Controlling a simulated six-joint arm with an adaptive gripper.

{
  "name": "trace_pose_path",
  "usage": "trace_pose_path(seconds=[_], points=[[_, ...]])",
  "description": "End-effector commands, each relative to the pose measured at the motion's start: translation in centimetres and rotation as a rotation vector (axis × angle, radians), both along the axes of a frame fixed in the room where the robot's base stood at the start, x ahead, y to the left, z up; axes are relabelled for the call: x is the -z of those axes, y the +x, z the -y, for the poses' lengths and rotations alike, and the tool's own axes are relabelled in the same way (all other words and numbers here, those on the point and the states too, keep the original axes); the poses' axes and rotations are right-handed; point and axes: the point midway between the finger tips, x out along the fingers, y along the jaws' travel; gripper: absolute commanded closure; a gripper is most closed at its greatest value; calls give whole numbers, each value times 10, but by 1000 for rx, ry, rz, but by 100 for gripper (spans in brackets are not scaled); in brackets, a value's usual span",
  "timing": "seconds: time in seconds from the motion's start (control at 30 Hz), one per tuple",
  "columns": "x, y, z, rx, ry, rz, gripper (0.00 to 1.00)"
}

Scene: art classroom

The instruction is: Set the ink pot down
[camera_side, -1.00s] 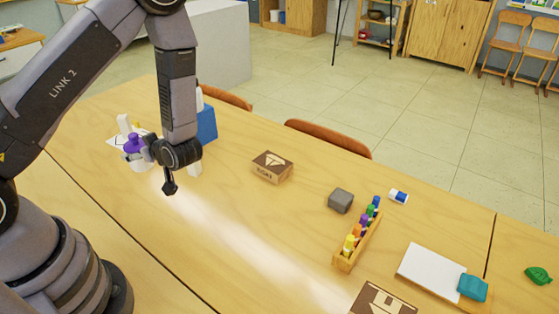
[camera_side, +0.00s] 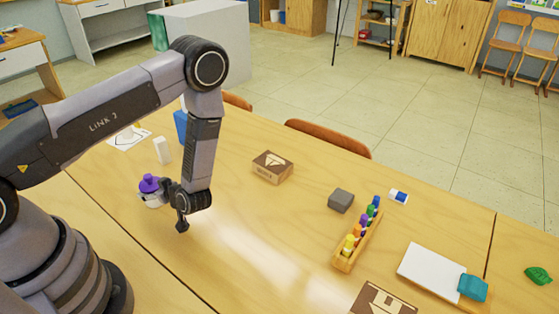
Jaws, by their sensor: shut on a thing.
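The ink pot (camera_side: 151,199) is a small pale pot with a purple lid, at the left of the table in the side view. My gripper (camera_side: 167,192) is shut on it from the right side. The pot looks upright. It is low over the table, and I cannot tell whether its base touches the wood. My gripper hides part of the pot's right side.
A white block (camera_side: 163,150), a blue block (camera_side: 180,126) and a paper sheet (camera_side: 124,145) lie behind the pot. A cardboard box (camera_side: 271,168), a grey block (camera_side: 340,200) and a rack of paint bottles (camera_side: 346,257) stand to the right. The table in front is clear.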

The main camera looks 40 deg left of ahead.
Motion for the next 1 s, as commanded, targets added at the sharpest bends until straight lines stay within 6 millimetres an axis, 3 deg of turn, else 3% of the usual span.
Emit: trace_pose_path(seconds=[0.27,0.3,0.47,0.87,1.0], points=[[3,0,0,0,1,0,77],[2,0,0,0,0,0,31],[2,0,0,0,0,0,10],[-2,1,1,1,0,1,10],[-10,2,21,6,0,3,10]])
